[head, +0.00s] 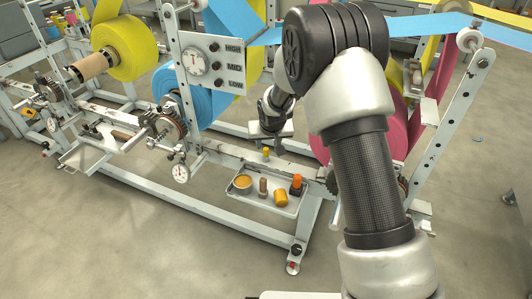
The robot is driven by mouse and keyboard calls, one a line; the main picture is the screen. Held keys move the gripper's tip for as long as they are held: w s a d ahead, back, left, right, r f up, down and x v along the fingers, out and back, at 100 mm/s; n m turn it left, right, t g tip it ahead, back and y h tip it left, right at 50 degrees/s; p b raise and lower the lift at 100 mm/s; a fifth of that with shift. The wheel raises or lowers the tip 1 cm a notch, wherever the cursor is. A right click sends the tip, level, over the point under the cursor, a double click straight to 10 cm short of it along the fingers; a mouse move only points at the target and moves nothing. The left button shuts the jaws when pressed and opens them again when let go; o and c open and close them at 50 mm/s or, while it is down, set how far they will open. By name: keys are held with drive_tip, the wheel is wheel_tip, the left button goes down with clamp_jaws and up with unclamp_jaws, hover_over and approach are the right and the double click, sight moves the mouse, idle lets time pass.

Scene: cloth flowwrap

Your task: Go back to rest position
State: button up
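My arm rises from the bottom right of the head view, bends at the top and reaches down behind itself. My gripper (268,138) is at its far end, over the machine's lower rail (225,155) and just behind the tray (265,203). It is small and partly dark, and I cannot make out its fingertips or whether they are open. A small yellow piece (266,153) shows right below it; I cannot tell whether the two touch.
The tray holds an orange-topped round piece (243,182), a tan cylinder (263,187), a yellow cylinder (281,198) and an orange-and-black piece (296,184). A gauge panel (212,62), a yellow roll (130,45) and a blue web (235,30) surround the arm. The front floor (130,250) is clear.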

drive_tip(key=s+d+r+p, duration=0.1)
drive_tip(key=s+d+r, duration=0.3)
drive_tip(key=s+r, duration=0.3)
drive_tip(key=s+d+r+m, duration=0.1)
drive_tip(key=s+d+r, duration=0.25)
drive_tip(key=r, duration=0.55)
drive_tip(key=s+d+r+p, duration=0.1)
drive_tip(key=s+d+r, duration=0.2)
drive_tip(key=s+r, duration=0.4)
drive_tip(key=s+d+r+m+h, duration=0.1)
drive_tip(key=s+d+r, duration=0.2)
drive_tip(key=s, duration=0.7)
drive_tip(key=s+d+r, duration=0.3)
drive_tip(key=s+d, duration=0.1)
drive_tip(key=s, duration=0.7)
wheel_tip(320, 180, up, 24)
drive_tip(key=p, duration=2.3)
drive_tip(key=shift+w+a+f, duration=0.2)
drive_tip(key=shift+w+a, duration=0.1)
drive_tip(key=shift+w, duration=0.1)
